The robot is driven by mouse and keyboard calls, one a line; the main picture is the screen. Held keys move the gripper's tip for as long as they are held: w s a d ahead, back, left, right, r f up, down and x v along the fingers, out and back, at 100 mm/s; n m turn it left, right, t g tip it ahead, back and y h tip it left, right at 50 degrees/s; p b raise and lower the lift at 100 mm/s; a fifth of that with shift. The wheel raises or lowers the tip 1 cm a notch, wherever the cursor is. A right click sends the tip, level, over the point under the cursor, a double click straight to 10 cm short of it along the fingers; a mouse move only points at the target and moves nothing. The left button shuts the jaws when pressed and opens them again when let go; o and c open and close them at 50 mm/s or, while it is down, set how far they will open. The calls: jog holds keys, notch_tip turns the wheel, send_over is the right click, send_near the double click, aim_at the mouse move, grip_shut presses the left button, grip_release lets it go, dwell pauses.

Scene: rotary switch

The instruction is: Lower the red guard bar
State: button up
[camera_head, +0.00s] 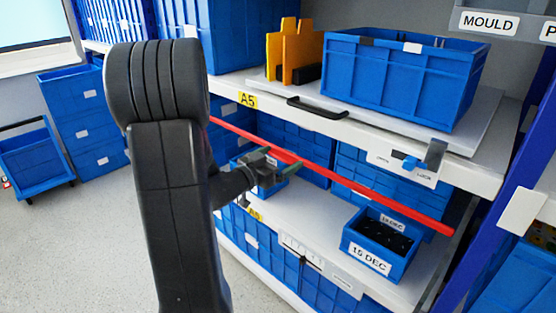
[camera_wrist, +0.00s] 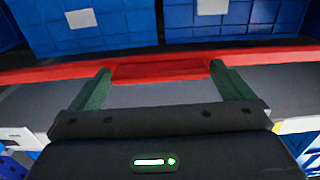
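The red guard bar (camera_head: 365,190) runs lengthwise across the front of the bay below the A5 shelf, roughly in line with the shelf edge. My gripper (camera_head: 284,170) is at the bar's left half. In the wrist view the bar (camera_wrist: 275,56) crosses the picture just beyond the fingertips. I cannot tell whether the tips touch the bar. Part of the bar's left end is hidden behind my arm.
A blue bin (camera_head: 400,75) and a yellow holder (camera_head: 292,50) stand on the upper shelf, above a black handle (camera_head: 318,108). A small blue latch (camera_head: 410,163) is on the shelf edge. A 15 DEC bin (camera_head: 378,245) stands below the bar. Open floor (camera_head: 75,245) lies left.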

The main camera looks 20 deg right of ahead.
jog(key=c, duration=1.1)
jog(key=shift+o, duration=0.2)
notch_tip(320, 180, down, 20)
jog(key=b, duration=1.2)
jog(key=shift+f, duration=0.15)
jog(key=o, duration=1.1)
jog(key=shift+f, duration=0.1)
jog(key=p+v, duration=0.2)
jog(key=v, duration=1.2)
jog(key=shift+d, duration=0.15)
